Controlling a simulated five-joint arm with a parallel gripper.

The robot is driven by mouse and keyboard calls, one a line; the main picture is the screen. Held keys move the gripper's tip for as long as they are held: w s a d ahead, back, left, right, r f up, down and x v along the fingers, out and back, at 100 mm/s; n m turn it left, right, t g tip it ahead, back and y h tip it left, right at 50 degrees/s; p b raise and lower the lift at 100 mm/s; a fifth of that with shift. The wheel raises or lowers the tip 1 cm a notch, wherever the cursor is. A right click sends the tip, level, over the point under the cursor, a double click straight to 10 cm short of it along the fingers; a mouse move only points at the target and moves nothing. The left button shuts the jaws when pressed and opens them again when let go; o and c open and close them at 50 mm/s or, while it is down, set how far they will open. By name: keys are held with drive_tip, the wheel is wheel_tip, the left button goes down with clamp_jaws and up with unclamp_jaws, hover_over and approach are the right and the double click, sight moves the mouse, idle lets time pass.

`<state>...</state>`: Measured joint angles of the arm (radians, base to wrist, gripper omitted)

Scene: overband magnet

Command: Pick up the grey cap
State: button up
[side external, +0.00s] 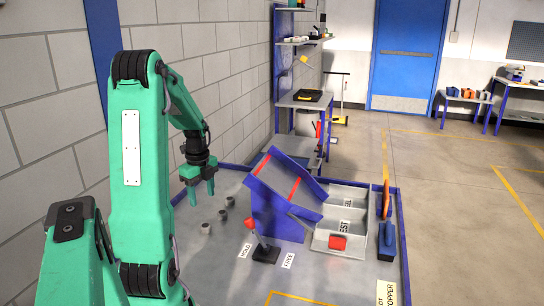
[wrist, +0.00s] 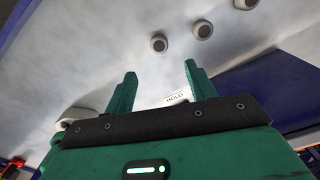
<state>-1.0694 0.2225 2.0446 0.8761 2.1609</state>
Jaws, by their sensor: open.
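Several small grey caps stand in a slanting row on the pale table: a near one (side external: 206,228), a middle one (side external: 222,214) and a far one (side external: 229,201). In the wrist view, three round pieces with dark centres show beyond the fingers: one on the left (wrist: 159,43), one in the middle (wrist: 202,29) and one cut by the top edge (wrist: 245,3). My green gripper (side external: 202,196) is open and empty, above the table and close to the caps. In the wrist view its two fingers (wrist: 160,70) stand apart with bare table between them.
A blue chute (side external: 275,214) with red stripes stands right of the caps. Beside it are a grey sorting bin (side external: 326,238) with a red piece (side external: 338,242) and a lever on a black base (side external: 266,254). Blue rails edge the table. The table's front left is clear.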

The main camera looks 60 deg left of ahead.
hover_over(205, 225)
drive_tip(key=shift+w+d+f, duration=0.1)
drive_tip(key=shift+f, duration=2.95)
drive_tip(key=shift+f, duration=0.1)
drive_tip(key=shift+f, duration=2.5)
drive_tip(key=c, duration=1.1)
